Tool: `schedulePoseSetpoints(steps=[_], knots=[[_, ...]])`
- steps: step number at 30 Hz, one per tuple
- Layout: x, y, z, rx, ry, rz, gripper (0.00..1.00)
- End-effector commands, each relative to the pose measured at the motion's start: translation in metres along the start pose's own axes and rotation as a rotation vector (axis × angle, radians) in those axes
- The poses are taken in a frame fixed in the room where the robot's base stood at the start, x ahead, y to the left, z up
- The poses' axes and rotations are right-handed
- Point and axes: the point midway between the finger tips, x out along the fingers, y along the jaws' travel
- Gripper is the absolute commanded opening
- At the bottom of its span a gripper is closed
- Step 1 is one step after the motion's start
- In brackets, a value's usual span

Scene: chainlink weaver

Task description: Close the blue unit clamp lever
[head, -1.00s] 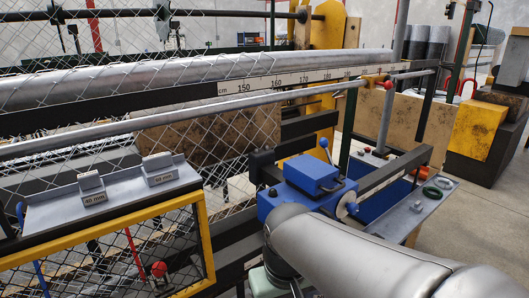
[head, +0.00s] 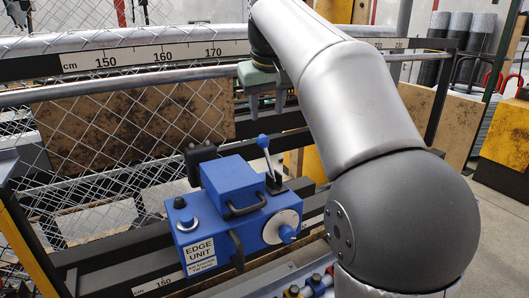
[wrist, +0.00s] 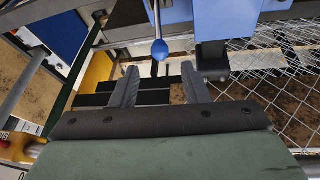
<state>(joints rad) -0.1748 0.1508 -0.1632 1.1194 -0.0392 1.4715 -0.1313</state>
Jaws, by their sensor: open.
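The blue edge unit (head: 215,225) sits on the dark rail in the lower middle of the head view. Its clamp lever (head: 264,144), a thin rod with a blue ball knob, stands nearly upright from a black base at the unit's right side, tilted slightly left. My gripper (head: 267,108) is open and empty, pointing down just above and behind the knob. In the wrist view the lever knob (wrist: 159,49) shows beyond the gap between the fingertips (wrist: 160,72), apart from both fingers.
Wire mesh (head: 105,125) hangs left of and behind the unit. A long bar with a cm scale (head: 165,55) and a thinner pipe (head: 120,87) run across behind. The unit also carries a white disc with a blue knob (head: 287,233) and black handles.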

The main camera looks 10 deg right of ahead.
Motion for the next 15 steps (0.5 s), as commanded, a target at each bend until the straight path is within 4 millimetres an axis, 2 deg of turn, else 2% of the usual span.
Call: schedulePoseSetpoints(steps=[3, 15], knots=[[0.028, 0.0, 0.001, 0.001, -0.005, 0.0, 0.42], [0.112, 0.0, 0.001, 0.001, -0.003, -0.001, 0.42]])
